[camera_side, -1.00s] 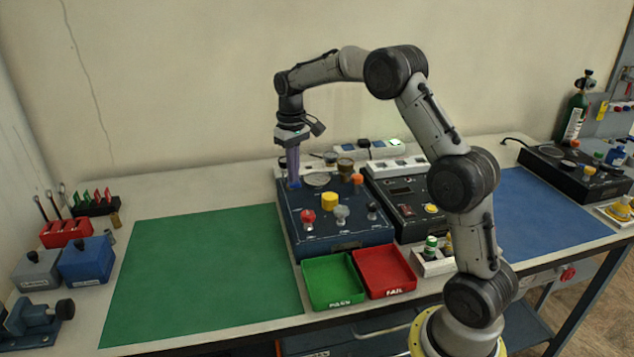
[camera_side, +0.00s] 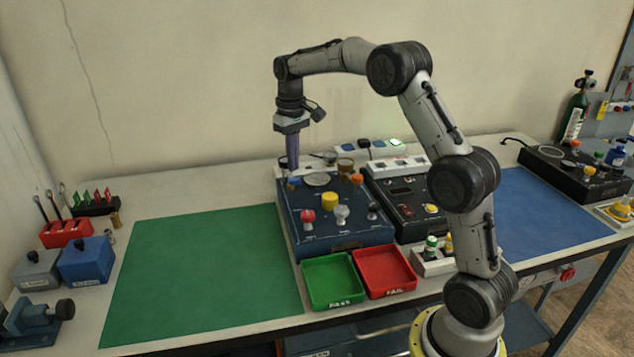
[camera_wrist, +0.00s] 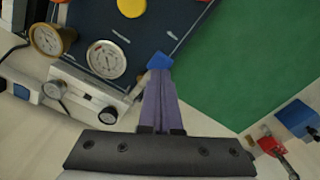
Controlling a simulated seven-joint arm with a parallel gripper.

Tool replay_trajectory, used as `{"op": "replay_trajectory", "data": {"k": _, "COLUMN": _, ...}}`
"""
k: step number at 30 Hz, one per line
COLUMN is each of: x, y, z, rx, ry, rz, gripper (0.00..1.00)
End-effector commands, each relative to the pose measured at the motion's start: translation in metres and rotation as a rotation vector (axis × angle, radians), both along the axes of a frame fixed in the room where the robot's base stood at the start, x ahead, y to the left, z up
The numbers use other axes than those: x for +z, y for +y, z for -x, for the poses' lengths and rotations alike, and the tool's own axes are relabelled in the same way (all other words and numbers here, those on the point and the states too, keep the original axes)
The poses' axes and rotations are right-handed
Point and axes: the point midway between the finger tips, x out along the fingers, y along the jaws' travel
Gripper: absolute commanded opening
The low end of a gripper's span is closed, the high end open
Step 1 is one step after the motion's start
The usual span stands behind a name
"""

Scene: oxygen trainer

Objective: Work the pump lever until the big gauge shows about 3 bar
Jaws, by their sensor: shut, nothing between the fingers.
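The dark blue trainer box (camera_side: 340,240) stands on the bench. A blue knob or lever end (camera_side: 293,183) sits at its back left corner; it also shows in the wrist view (camera_wrist: 160,61). I take it for the pump lever. The big white-faced gauge (camera_wrist: 106,60) lies beside it on the box top; its reading is too small to tell. In the side view this gauge (camera_side: 317,180) is seen at a flat angle. My gripper (camera_side: 293,167) is shut and empty, pointing down just above the blue end. Its purple fingers (camera_wrist: 161,75) hide part of it; contact cannot be told.
A brass gauge (camera_wrist: 46,39) stands near the big one. Yellow (camera_side: 330,200) and red (camera_side: 307,216) knobs stand on the box. Green (camera_side: 333,297) and red (camera_side: 384,283) trays lie in front. A second dark unit (camera_side: 410,212) is to the right. The green mat (camera_side: 200,270) is clear.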

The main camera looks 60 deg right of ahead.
Motion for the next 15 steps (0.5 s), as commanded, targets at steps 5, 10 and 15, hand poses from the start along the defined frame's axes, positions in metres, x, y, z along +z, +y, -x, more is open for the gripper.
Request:
{"op": "replay_trajectory", "data": {"k": 5, "x": 0.017, "y": 0.000, "z": -0.001, "rx": 0.000, "ry": -0.003, "rz": 0.001, "gripper": 0.00}}
{"op": "replay_trajectory", "data": {"k": 10, "x": 0.032, "y": 0.000, "z": -0.001, "rx": 0.000, "ry": -0.002, "rz": 0.001, "gripper": 0.00}}
{"op": "replay_trajectory", "data": {"k": 15, "x": 0.044, "y": 0.000, "z": 0.000, "rx": 0.000, "ry": -0.001, "rz": 0.000, "gripper": 0.00}}
